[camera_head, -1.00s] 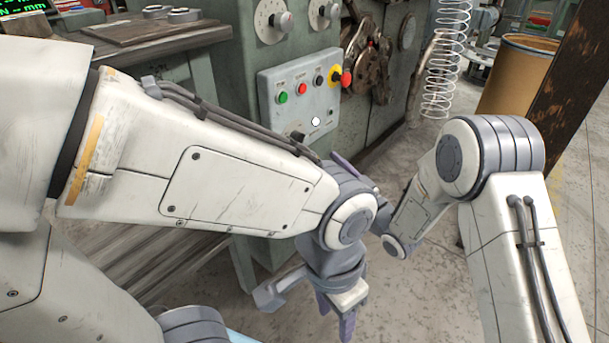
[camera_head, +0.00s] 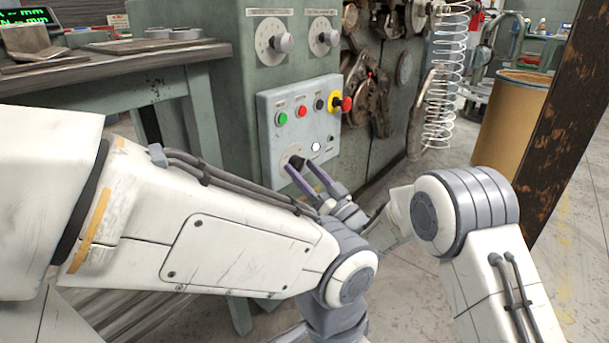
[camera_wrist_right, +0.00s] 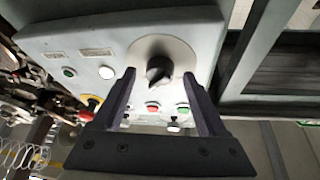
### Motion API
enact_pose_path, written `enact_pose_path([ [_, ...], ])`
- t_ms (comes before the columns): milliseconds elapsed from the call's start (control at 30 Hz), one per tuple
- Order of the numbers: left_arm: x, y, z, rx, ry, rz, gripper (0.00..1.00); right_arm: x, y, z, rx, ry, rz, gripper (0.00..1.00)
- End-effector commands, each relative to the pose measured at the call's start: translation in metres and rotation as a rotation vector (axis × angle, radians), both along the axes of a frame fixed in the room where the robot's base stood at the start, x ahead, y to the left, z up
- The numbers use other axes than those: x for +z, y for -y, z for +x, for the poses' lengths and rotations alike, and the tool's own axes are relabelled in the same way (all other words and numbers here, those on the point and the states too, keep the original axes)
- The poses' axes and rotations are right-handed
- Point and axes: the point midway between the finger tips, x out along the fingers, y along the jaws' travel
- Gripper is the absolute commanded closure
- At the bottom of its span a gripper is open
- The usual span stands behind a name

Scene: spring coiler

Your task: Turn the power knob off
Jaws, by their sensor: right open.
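The power knob (camera_wrist_right: 158,68) is a dark knob on a round grey dial, set on the pale grey control panel (camera_head: 268,105). In the head view the dial (camera_head: 291,154) is partly hidden behind my right gripper (camera_head: 301,164). My right gripper is open, with its two dark fingers either side of the knob in the wrist view (camera_wrist_right: 160,76). The knob appears between the fingertips; I cannot tell whether they touch it. My left arm crosses the lower head view, and its fingers are out of frame.
The panel also carries a green button (camera_head: 282,118), a red button (camera_head: 302,111) and a red emergency stop (camera_head: 346,104) on yellow. Two dials stand above. A wire spring (camera_head: 443,80) hangs at right, near a brown drum (camera_head: 505,115). A workbench (camera_head: 120,55) is at left.

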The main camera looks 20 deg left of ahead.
Motion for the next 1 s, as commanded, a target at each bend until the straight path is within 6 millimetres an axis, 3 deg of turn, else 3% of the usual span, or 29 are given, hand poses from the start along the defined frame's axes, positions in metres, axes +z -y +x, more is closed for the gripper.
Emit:
enact_pose_path([
  [267,0.0,0.0,0.0,0.0,0.0,0.0,0.5,0.001,-0.002,0.001,-0.001,0.0,0.0,0.25],
  [467,0.0,0.0,0.0,0.0,0.0,0.0,0.5,0.001,-0.001,0.001,-0.001,0.0,0.0,0.97],
  [500,0.0,0.0,0.0,0.0,0.0,0.0,0.5,0.001,-0.001,0.001,-0.001,-0.001,-0.001,1.0],
  [1000,-0.011,0.0,0.0,0.0,0.0,0.0,0.5,-0.002,0.001,0.003,-0.002,0.132,-0.047,1.0],
])
